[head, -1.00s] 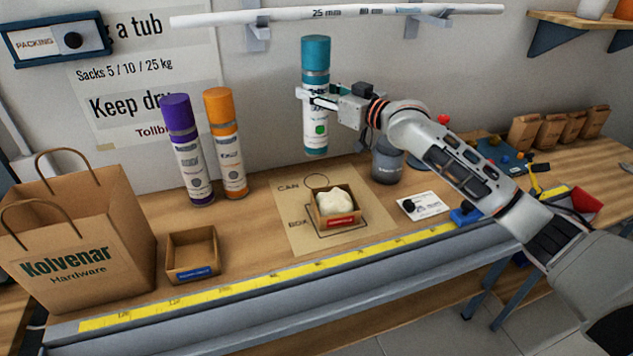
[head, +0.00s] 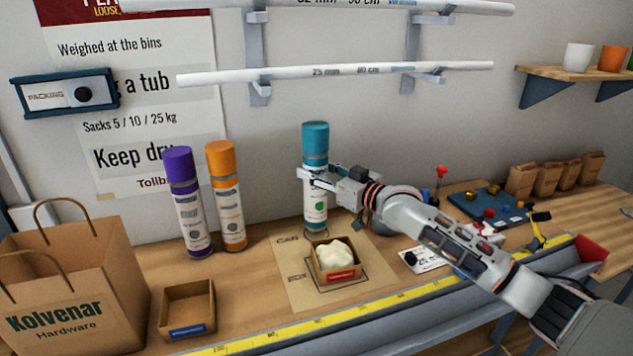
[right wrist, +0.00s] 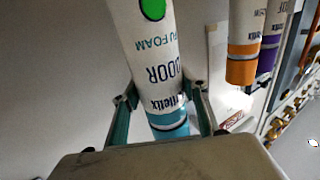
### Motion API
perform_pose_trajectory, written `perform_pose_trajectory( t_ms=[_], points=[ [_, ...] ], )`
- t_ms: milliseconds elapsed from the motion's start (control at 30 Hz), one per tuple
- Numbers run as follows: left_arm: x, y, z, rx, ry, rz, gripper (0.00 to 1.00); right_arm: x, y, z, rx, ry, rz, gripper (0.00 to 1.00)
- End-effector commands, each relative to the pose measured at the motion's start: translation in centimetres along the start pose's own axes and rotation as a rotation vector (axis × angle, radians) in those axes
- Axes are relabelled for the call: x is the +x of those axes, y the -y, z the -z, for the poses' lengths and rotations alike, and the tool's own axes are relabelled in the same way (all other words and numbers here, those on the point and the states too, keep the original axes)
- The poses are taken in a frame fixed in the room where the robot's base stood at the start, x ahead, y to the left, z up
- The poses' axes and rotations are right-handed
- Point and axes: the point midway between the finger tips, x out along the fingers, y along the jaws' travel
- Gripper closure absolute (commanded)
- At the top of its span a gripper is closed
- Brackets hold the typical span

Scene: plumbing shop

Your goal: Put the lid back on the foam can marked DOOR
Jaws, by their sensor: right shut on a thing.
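The foam can (head: 316,212) has a white label with a green dot, and its teal lid (head: 315,138) sits on top. In the right wrist view the can (right wrist: 152,45) appears upside down with DOOR readable, its lid (right wrist: 170,128) at the bottom. My right gripper (head: 314,178) is shut around the can's upper body, below the lid, and holds it upright. The can's base is at the CAN mark of the paper mat (head: 293,284); I cannot tell whether it touches. My left gripper is out of view.
A box with a cream lump (head: 335,254) sits on the mat in front. Purple-lidded (head: 190,215) and orange-lidded (head: 228,205) cans stand left. An empty box (head: 188,310) and a paper bag (head: 70,285) are further left. White pipes (head: 340,72) hang on the wall above.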

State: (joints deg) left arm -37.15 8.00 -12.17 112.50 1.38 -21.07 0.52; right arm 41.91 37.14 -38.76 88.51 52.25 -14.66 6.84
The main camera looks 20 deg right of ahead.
Motion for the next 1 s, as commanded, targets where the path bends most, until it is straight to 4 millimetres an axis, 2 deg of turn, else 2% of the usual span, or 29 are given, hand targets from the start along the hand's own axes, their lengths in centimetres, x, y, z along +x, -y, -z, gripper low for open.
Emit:
perform_pose_trajectory(
  t_ms=[100, 200, 667, 700, 733, 1000],
  points=[
    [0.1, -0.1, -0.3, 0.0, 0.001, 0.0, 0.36, 0.0, 0.0, -1.6, 0.002, -0.004, 0.0, 1.0],
    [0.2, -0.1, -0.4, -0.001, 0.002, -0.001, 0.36, 0.0, 0.0, -2.4, 0.001, -0.005, 0.0, 1.0],
    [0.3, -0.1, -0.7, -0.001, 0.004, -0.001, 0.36, 0.0, 0.0, -2.8, 0.0, -0.006, 0.0, 1.0],
    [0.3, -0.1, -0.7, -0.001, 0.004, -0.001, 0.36, 0.0, 0.0, -3.1, 0.0, -0.001, 0.0, 0.49],
    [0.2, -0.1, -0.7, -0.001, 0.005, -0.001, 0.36, 0.0, 0.0, -3.1, 0.0, -0.001, 0.0, 0.41],
    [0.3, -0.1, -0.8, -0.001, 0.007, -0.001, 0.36, 0.0, 0.0, -3.1, 0.0, 0.0, 0.0, 0.4]
  ],
)
